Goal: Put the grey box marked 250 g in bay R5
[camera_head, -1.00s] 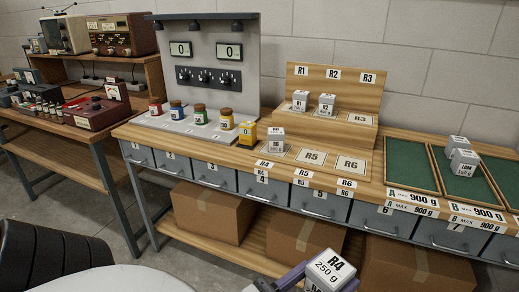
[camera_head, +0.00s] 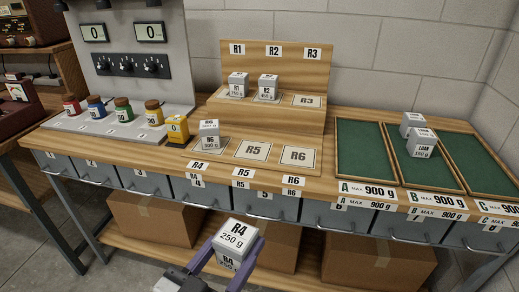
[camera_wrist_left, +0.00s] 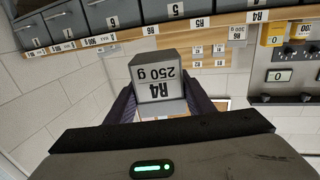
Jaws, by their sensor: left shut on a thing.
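The grey box marked R4 250 g (camera_head: 233,241) is held in my left gripper (camera_head: 228,256), in front of the bench and lower in the picture than the bays. In the left wrist view the box (camera_wrist_left: 156,77) sits between the two fingers, its label upside down. Bay R5 (camera_head: 252,150) is an empty pale square on the bench's front row, between bay R4 (camera_head: 219,146) and the empty bay R6 (camera_head: 299,156). Another grey box (camera_head: 209,132), its label seeming to read R6, stands on bay R4. My right gripper is not in view.
Boxes R1 (camera_head: 238,84) and R2 (camera_head: 268,87) stand on the raised step; bay R3 (camera_head: 307,101) is empty. A yellow block (camera_head: 177,129) stands left of bay R4. Green trays (camera_head: 365,150) lie right, with two grey boxes in the middle one. Drawers (camera_head: 260,203) run below.

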